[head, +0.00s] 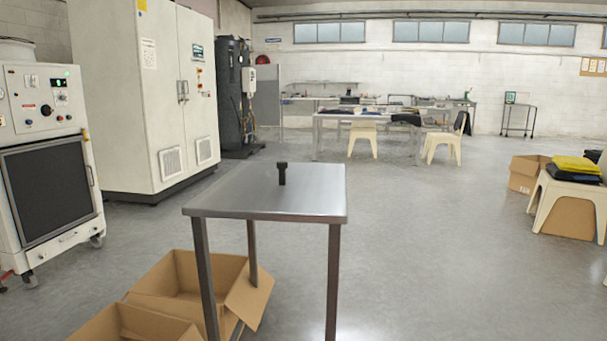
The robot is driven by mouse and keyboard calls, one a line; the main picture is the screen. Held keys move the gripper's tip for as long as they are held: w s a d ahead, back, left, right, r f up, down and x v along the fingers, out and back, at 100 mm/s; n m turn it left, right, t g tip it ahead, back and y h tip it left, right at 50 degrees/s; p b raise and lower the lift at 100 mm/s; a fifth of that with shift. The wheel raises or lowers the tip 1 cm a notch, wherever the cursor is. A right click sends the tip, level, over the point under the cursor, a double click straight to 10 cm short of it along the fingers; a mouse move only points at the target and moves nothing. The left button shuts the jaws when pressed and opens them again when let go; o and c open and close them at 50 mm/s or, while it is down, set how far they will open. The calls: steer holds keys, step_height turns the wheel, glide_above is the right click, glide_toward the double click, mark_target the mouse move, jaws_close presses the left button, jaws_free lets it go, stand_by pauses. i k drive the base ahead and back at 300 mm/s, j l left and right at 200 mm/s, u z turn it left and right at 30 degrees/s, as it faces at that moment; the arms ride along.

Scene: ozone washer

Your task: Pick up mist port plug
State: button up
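A small black plug (282,174), which looks like the mist port plug, stands upright on a grey metal table (240,204). It has a wider head on a narrower stem. It sits near the middle of the tabletop, toward the far edge, with nothing else on the table. My gripper is not in the head view, so its place and state do not show.
Open cardboard boxes (188,290) stand on the floor at the table's left. A white machine (45,160) with a dark panel and a tall white cabinet (150,100) are at left. Open floor (430,250) lies to the right, before a chair (566,200) with folded cloths.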

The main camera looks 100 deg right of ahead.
mark_target(282, 166)
steer(key=z, duration=3.5)
